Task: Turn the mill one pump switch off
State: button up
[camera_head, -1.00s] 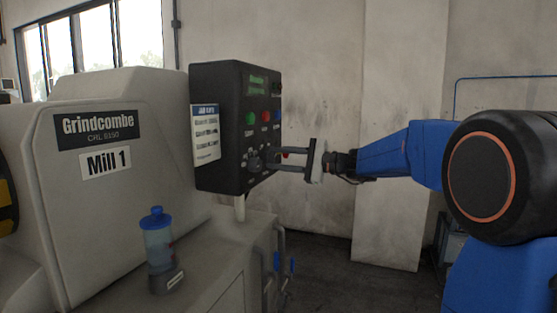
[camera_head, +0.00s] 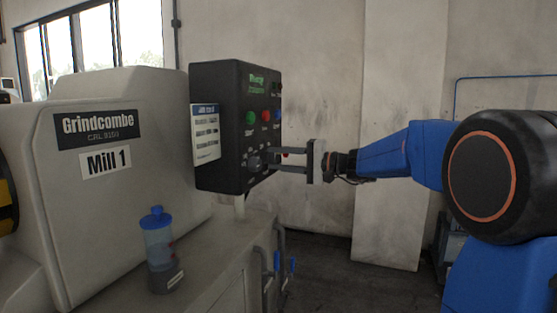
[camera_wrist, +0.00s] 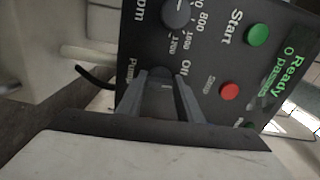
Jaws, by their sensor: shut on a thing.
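My gripper (camera_wrist: 164,80) is shut on this knob, one finger on each side. The fingers hide much of it, so its pointer position cannot be read. In the head view the black panel box (camera_head: 222,85) stands on the Mill 1 machine (camera_head: 100,210), and my gripper (camera_head: 270,160) reaches its front from the right. The panel display (camera_wrist: 284,75) shows green text that reads "Ready".
A green Start button (camera_wrist: 257,35), a red Stop button (camera_wrist: 230,91) and an rpm dial (camera_wrist: 178,12) sit close to the knob. A blue-capped container (camera_head: 158,245) stands on the machine's ledge. Pipes with blue handles (camera_head: 277,262) are below the panel.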

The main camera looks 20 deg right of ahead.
jog(key=n, duration=0.5)
jog(key=shift+f, duration=0.25)
dwell(0.5)
jog(key=o, duration=1.1)
jog(key=shift+r, duration=0.1)
jog(key=v, duration=1.7)
jog(key=shift+s+d, duration=0.15)
jog(key=shift+d, duration=0.05)
jog(key=shift+a, duration=0.1)
